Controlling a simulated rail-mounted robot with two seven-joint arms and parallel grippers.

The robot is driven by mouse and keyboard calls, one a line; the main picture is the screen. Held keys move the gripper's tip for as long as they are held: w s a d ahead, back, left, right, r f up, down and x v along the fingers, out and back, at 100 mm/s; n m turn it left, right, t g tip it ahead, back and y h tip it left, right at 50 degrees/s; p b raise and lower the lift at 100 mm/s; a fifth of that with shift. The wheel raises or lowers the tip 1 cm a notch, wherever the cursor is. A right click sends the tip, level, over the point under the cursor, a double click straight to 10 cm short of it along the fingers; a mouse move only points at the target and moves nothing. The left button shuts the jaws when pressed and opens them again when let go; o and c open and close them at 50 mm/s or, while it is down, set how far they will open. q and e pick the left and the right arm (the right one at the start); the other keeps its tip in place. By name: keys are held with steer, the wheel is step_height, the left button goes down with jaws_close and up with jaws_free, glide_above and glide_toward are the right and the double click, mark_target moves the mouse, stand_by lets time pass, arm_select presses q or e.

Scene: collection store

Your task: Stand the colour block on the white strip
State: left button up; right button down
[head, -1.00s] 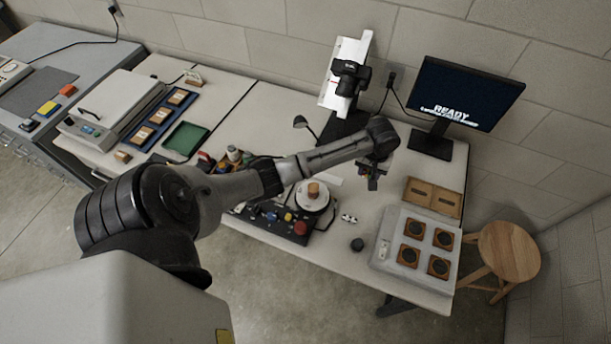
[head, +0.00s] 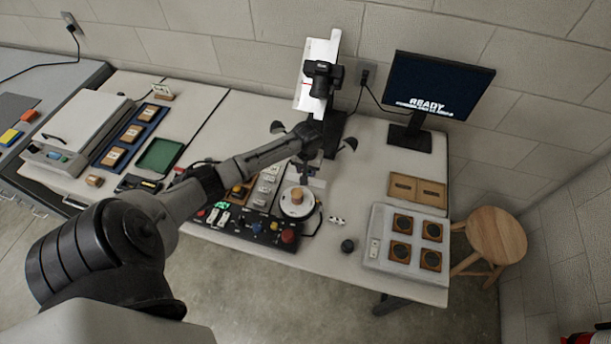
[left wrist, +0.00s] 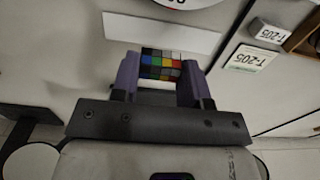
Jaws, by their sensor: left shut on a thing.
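The colour block (left wrist: 161,66), a small block with a grid of coloured squares, is held between the purple fingers of my left gripper (left wrist: 160,82). In the left wrist view the white strip (left wrist: 160,33) lies flat on the table just beyond the block, and the block's edge appears close to it. I cannot tell the height between them. In the head view my left gripper (head: 305,172) is behind the turntable, beside the partly visible strip (head: 318,183). The block cannot be made out there. My right gripper is not in view.
The white turntable (head: 297,207) carries a brown cylinder (head: 297,195). A black control panel (head: 255,229) stands in front of it. A camera stand (head: 322,75) and a monitor (head: 437,88) are behind. Label cards (left wrist: 250,58) lie near the strip. A grey tray (head: 378,262) is at right.

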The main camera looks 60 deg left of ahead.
arm_select(q)
steer(key=shift+s+a+f, duration=0.1)
steer(key=shift+a+f, duration=0.05)
steer(key=shift+a, duration=0.15)
steer(key=shift+f+b, duration=0.55)
steer(key=shift+f, duration=1.4)
steer(key=shift+f, duration=0.1)
steer(key=o, duration=0.9)
step_height(320, 180, up, 12)
steer(key=p, duration=0.2)
steer(key=shift+p, duration=0.35)
